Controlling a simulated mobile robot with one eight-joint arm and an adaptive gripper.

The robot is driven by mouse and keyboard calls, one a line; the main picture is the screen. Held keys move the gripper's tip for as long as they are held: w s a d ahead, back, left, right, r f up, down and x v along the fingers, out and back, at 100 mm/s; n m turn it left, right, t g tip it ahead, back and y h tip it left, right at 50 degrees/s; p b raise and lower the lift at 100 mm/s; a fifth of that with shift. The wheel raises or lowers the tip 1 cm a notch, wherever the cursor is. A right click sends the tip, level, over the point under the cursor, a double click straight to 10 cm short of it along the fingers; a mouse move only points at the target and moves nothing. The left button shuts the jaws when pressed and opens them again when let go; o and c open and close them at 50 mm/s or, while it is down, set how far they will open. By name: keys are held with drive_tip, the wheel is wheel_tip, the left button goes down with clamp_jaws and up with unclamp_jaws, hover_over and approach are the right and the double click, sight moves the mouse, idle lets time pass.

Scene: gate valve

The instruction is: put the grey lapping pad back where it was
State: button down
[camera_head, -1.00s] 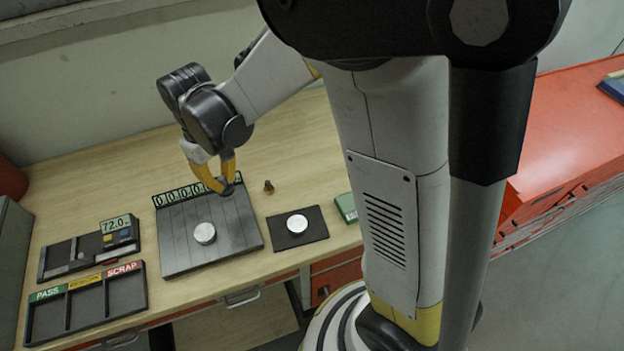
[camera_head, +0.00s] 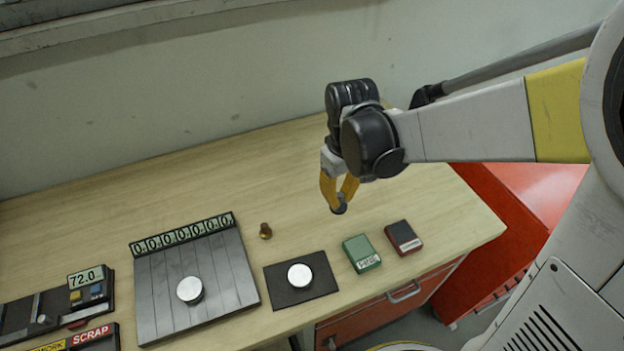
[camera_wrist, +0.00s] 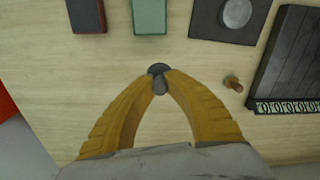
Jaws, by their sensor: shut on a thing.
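My gripper (camera_head: 339,205) is shut on a small dark grey rounded piece with a knob, which I take to be the grey lapping pad (camera_wrist: 158,70). The fingertips cover part of it. It also shows as a dark bit at the fingertips in the head view (camera_head: 340,210). The gripper is over bare wood, right of a small brass piece (camera_head: 265,231) and behind a green box (camera_head: 361,254). I cannot tell exactly how high the pad is above the table.
A silver disc (camera_head: 300,275) lies on a black mat (camera_head: 323,289). Another disc (camera_head: 190,290) lies on a grey grooved plate (camera_head: 235,265) with number displays. A dark red box (camera_head: 403,237) stands right of the green one. Compartment trays are at the left. The back of the table is clear.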

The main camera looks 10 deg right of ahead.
drive_tip(key=b, duration=0.1)
hover_over(311, 222)
wheel_tip(311, 222, down, 4)
drive_tip(key=shift+f, duration=0.1)
wheel_tip(311, 222, down, 4)
drive_tip(key=shift+r+b, duration=0.1)
drive_tip(key=shift+b, duration=0.75)
drive_tip(key=c, duration=1.9)
unclamp_jaws()
drive_tip(key=o, duration=0.4)
drive_tip(key=shift+o, duration=0.2)
